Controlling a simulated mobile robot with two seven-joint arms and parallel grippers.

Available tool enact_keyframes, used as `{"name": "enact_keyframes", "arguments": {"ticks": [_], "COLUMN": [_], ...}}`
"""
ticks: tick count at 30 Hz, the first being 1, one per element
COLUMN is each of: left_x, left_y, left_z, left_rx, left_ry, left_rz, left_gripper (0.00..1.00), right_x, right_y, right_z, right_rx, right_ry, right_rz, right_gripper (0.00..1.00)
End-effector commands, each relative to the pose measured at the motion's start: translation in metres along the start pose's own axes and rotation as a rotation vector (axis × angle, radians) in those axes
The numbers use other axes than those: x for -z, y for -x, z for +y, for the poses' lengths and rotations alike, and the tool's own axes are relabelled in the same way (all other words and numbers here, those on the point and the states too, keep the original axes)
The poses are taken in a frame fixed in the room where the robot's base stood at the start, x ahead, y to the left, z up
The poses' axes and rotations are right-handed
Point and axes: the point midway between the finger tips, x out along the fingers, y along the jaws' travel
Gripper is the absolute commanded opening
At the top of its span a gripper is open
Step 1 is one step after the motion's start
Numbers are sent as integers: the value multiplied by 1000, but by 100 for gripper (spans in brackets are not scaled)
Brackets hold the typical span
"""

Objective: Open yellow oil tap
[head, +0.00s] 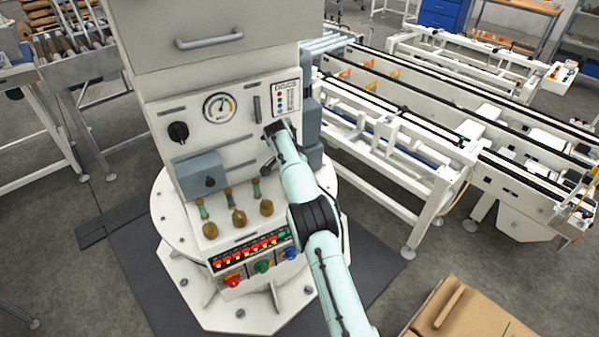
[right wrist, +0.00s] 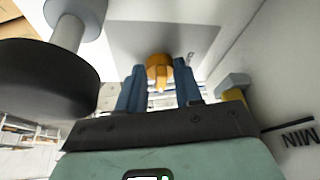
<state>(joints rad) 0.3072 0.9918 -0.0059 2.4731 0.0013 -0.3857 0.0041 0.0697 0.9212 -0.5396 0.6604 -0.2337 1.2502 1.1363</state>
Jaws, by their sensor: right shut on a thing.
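In the right wrist view, a yellow-orange tap handle (right wrist: 159,72) sits between the two blue fingers of my right gripper (right wrist: 160,85). The gripper is shut on it. In the head view my right gripper (head: 275,130) is at the right side of the white machine's front panel (head: 240,145). There the wrist hides the handle and the fingertips. My left gripper is in neither view.
A large black round knob (right wrist: 50,75) on a grey stem is close to the right gripper. The panel carries a gauge (head: 219,107), a black dial (head: 178,131), a grey box (head: 199,175) and several brass fittings (head: 238,217). Conveyors (head: 400,120) stand to the right.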

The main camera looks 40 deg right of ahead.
Motion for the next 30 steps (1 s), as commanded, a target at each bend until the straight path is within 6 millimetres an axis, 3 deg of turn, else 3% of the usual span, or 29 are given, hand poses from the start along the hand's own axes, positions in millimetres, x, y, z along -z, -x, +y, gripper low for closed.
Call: {"name": "enact_keyframes", "arguments": {"ticks": [19, 20, 22, 30], "left_x": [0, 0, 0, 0], "left_y": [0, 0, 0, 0], "left_z": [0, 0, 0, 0], "left_rx": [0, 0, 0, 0], "left_ry": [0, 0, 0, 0], "left_rz": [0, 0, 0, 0], "left_gripper": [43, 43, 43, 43], "right_x": [0, 0, 0, 0], "right_y": [0, 0, 0, 0], "right_z": [0, 0, 0, 0], "right_rx": [-22, -22, -22, -22], "right_ry": [-53, -53, -53, -52], "right_rz": [0, 0, 0, -1], "right_gripper": [4, 38, 60, 60]}}
